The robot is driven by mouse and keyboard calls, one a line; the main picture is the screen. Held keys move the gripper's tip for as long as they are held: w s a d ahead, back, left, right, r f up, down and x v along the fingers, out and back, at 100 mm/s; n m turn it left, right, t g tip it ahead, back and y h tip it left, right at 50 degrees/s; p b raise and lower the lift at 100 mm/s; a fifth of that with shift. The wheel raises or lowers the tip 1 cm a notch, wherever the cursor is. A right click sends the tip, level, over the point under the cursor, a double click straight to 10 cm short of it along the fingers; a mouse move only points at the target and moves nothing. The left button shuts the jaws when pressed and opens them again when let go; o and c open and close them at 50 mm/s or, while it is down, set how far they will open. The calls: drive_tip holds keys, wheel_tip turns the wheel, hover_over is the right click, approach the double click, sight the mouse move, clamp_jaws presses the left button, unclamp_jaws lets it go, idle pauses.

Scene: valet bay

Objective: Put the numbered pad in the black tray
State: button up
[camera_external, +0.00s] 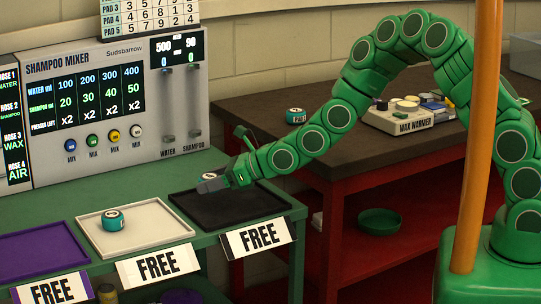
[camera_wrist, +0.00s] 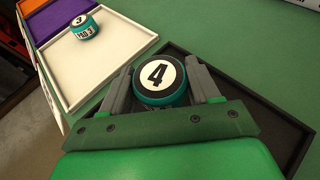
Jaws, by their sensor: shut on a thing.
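The numbered pad (camera_wrist: 160,79) is a round teal pad with a black 4 on a white disc. My gripper (camera_wrist: 166,88) is shut on it, one grey finger on each side. The black tray (camera_wrist: 282,128) lies below and around the gripper in the wrist view. In the external view the black tray (camera_external: 262,207) is on the green bench, and my gripper (camera_external: 211,181) holds the pad (camera_external: 209,176) over its left back part. I cannot tell whether the pad touches the tray floor.
A white tray (camera_external: 160,236) to the left holds another teal pad (camera_external: 113,220), marked 3 in the wrist view (camera_wrist: 83,26). A purple tray (camera_external: 40,255) is further left. The shampoo mixer (camera_external: 110,95) stands behind the trays. Another teal pad (camera_external: 295,116) sits on the dark table.

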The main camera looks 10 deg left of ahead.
sight(205, 209)
drive_tip(key=shift+a+f, duration=0.15)
drive_tip(key=shift+f, duration=1.55)
drive_tip(key=shift+f, duration=0.2)
drive_tip(key=o, duration=1)
drive_tip(key=shift+o, duration=0.2)
drive_tip(key=shift+r, duration=0.1)
drive_tip(key=shift+r, duration=0.2)
drive_tip(key=shift+v, duration=6)
